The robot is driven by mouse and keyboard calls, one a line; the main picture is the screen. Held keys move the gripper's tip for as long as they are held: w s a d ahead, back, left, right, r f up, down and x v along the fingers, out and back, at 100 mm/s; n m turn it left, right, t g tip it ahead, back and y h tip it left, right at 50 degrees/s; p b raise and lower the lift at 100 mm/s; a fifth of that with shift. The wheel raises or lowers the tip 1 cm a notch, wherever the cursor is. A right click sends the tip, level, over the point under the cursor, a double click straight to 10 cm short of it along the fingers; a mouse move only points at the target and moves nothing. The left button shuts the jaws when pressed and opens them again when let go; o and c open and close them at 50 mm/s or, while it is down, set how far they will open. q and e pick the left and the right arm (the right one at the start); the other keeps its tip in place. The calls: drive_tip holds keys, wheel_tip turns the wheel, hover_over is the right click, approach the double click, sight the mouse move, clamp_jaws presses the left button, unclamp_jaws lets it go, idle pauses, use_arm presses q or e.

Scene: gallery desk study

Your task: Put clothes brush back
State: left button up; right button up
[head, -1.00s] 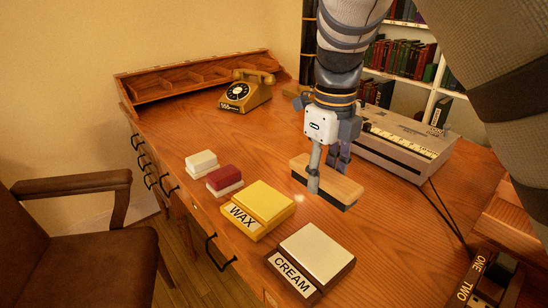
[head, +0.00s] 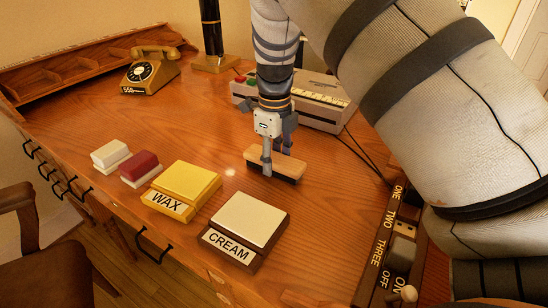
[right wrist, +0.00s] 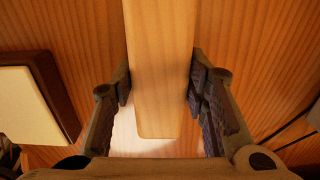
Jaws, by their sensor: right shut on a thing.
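The clothes brush (head: 287,167) is a pale wooden block with a dark underside. In the head view it is low over the desk (head: 215,110), beyond the CREAM block; I cannot tell whether it touches the desktop. My right gripper (head: 275,159) points down and is shut on the brush, one finger on each long side. The right wrist view shows the brush's plain wooden back (right wrist: 160,60) between the two fingers. My left gripper is not in view.
A yellow WAX block (head: 185,182) and a white-topped CREAM block (head: 250,220) sit near the front edge, with smaller white (head: 110,153) and red (head: 140,166) blocks. A telephone (head: 150,72) and a keyed machine (head: 310,98) stand behind. A labelled switch panel (head: 385,245) is at right.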

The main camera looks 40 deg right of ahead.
sight(274, 157)
drive_tip(key=o, duration=1.1)
drive_tip(key=shift+f, duration=0.1)
wheel_tip(274, 157, up, 12)
